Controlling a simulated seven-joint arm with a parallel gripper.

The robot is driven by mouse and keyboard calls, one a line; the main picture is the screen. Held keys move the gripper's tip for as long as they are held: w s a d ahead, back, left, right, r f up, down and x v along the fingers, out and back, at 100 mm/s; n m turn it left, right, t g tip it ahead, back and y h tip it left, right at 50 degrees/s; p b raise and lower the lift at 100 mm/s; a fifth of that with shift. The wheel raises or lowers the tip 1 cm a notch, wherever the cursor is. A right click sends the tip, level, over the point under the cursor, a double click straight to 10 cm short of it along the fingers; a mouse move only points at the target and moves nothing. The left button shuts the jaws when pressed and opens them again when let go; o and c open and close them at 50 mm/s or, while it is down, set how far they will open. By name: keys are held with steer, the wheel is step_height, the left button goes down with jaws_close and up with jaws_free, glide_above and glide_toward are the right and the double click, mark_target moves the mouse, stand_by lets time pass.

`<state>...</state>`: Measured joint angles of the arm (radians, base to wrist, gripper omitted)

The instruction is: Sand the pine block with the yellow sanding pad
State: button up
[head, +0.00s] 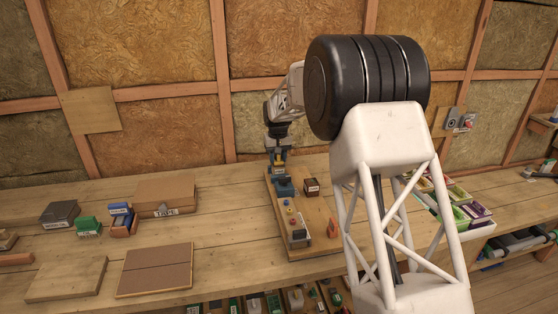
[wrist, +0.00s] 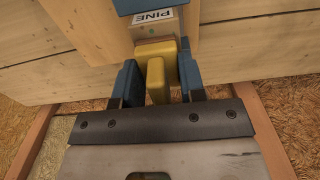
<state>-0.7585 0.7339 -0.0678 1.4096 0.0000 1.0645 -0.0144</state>
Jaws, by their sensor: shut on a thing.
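The pine block (wrist: 152,28), with a white PINE label, shows at the top of the wrist view beside blue parts (wrist: 140,5). The yellow sanding pad (wrist: 156,82) is between the two blue fingers of my gripper (wrist: 155,92), which is shut on its upright grip. The pad's yellow base lies right by the pine block; I cannot tell whether they touch. In the head view my gripper (head: 278,154) is small and far off, over the back end of a wooden board (head: 311,222). The pine block is hard to make out there.
Left on the bench are a grey block (head: 60,214), a green block (head: 88,226) and flat boards (head: 155,270). Colored trays (head: 462,205) stand right. The insulated wall is close behind.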

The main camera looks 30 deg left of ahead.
mark_target(280, 163)
steer(key=shift+w+a, duration=0.6)
steer(key=shift+f, duration=0.15)
steer(key=shift+s+d, duration=2.15)
steer(key=shift+s, duration=0.05)
step_height(280, 163, up, 8)
